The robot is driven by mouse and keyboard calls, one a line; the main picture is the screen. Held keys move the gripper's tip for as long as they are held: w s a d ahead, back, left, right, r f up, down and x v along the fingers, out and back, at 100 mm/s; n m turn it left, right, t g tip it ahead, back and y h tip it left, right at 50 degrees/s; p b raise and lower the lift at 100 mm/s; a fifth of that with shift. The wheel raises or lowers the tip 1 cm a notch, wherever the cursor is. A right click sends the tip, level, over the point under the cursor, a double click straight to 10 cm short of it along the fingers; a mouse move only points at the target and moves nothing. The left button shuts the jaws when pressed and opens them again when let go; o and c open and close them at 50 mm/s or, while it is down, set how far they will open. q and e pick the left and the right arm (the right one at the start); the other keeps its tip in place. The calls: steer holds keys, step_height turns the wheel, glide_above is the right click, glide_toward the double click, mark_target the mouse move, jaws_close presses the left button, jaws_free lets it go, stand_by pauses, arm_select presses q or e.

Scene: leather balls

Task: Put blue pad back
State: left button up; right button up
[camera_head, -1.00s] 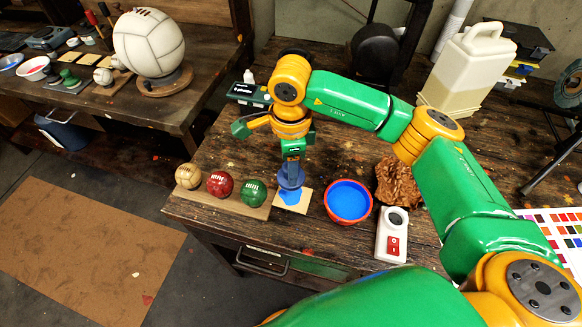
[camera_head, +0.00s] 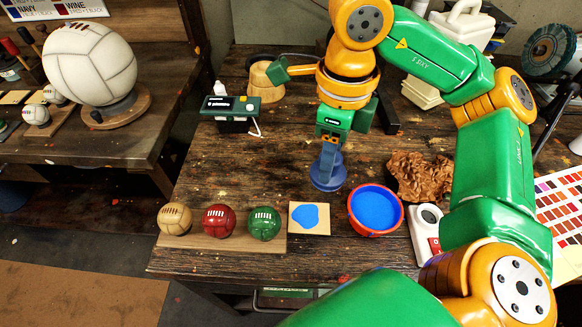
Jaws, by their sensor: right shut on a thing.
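The blue pad (camera_head: 327,174) is a round, dark blue pad with an upright handle. My right gripper (camera_head: 329,150) points down and is shut on the pad's handle. The pad is over the table behind a tan card, to the left of the wrinkled brown leather and behind the red bowl. I cannot tell whether its underside touches the table. The tan card (camera_head: 322,228) carries a blue paint patch. The red bowl (camera_head: 398,216) holds blue paint. My left gripper is not in view.
Beige, red and green balls (camera_head: 264,223) sit on a wooden board (camera_head: 222,243) at front left. A small green-topped device (camera_head: 231,106) stands behind. A switch box (camera_head: 424,228) and brown leather (camera_head: 418,174) lie right. The table left of the pad is clear.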

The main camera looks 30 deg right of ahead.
steer(key=w+d+f, duration=0.2)
steer(key=w+f, duration=0.1)
steer(key=w+d+f, duration=0.1)
steer(key=w+f, duration=0.2)
steer(key=w, duration=0.1)
steer(key=w+d+f, duration=0.2)
steer(key=w+f, duration=0.1)
steer(key=w, duration=0.1)
steer(key=shift+w+d+f, duration=0.1)
steer(key=shift+w+d, duration=0.1)
steer(key=shift+d, duration=0.1)
step_height(320, 180, down, 3)
steer(key=shift+s+r+p, duration=0.1)
steer(key=shift+r+p, duration=0.05)
steer(key=shift+p, duration=0.7)
steer(key=shift+d+f, duration=0.15)
steer(key=shift+f, duration=0.3)
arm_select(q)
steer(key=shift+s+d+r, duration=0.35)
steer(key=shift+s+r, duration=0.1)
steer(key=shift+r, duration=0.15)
arm_select(e)
steer(key=o, duration=1.2)
